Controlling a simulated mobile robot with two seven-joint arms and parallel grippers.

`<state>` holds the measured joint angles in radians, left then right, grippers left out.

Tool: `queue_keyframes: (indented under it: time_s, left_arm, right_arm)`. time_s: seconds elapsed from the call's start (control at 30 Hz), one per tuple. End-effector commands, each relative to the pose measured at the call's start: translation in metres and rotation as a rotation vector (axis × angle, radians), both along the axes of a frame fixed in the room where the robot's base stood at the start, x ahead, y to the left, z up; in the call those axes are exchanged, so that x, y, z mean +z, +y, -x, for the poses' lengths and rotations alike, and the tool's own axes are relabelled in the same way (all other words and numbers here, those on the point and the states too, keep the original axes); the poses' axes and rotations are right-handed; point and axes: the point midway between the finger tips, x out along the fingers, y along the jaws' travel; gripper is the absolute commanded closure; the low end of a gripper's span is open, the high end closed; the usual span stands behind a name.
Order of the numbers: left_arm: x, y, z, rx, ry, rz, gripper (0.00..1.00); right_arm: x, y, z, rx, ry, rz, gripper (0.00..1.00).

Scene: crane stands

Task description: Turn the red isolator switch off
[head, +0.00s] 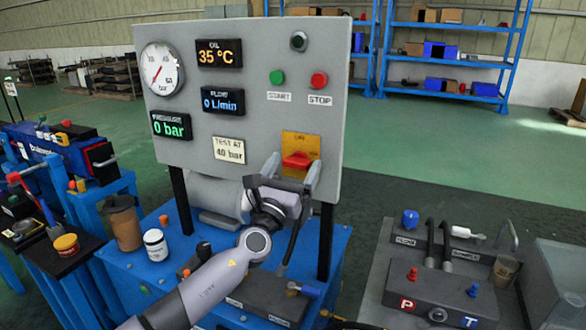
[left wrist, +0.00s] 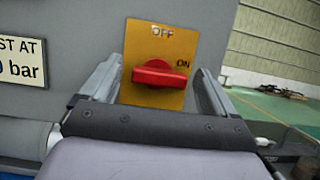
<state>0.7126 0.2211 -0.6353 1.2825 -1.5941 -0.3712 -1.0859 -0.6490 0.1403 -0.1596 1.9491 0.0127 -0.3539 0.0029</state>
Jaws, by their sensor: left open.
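The red isolator switch (head: 297,160) sits on a yellow plate (head: 309,140) at the lower right of the grey panel. In the left wrist view the red knob (left wrist: 154,73) lies about horizontal, its right end towards the ON mark. OFF is printed above it on the plate (left wrist: 160,36). My left gripper (head: 291,168) is open in front of the plate, with one finger on each side of the knob. The knob shows between the fingers with gaps on both sides, and I cannot tell how deep the tips reach. My right gripper is not in view.
The grey panel (head: 190,95) carries a gauge, displays and START (head: 277,77) and STOP (head: 319,80) buttons. It stands on a blue bench (head: 150,275) with a white jar (head: 156,245) and a brown cup. A hose stand (head: 440,295) is at right.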

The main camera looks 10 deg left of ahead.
Motion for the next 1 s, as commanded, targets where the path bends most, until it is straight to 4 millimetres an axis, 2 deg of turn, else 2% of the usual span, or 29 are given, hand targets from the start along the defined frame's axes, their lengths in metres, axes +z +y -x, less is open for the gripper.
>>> queue_keyframes:
  time_s: [0.07, 0.2, 0.23, 0.63, 1.0]
  left_arm:
    - [0.0001, -0.0001, 0.0001, 0.0, 0.0, 0.0, 0.14]
    - [0.0001, -0.0001, 0.0001, 0.0, 0.0, 0.001, 0.59]
    - [0.0, 0.0, 0.0002, 0.0, 0.0, 0.001, 0.67]
    - [-0.0006, -0.0008, 0.0005, -0.001, 0.012, 0.06, 0.67]
    - [-0.0005, -0.0016, 0.0007, -0.001, 0.067, 0.336, 0.67]
  right_arm:
    - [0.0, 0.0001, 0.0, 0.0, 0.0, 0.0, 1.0]
    - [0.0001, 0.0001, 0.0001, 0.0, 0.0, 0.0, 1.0]
    - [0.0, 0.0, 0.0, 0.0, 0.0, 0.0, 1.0]
    - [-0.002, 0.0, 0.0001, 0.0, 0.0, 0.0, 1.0]
    - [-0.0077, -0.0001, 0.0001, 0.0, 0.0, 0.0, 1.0]
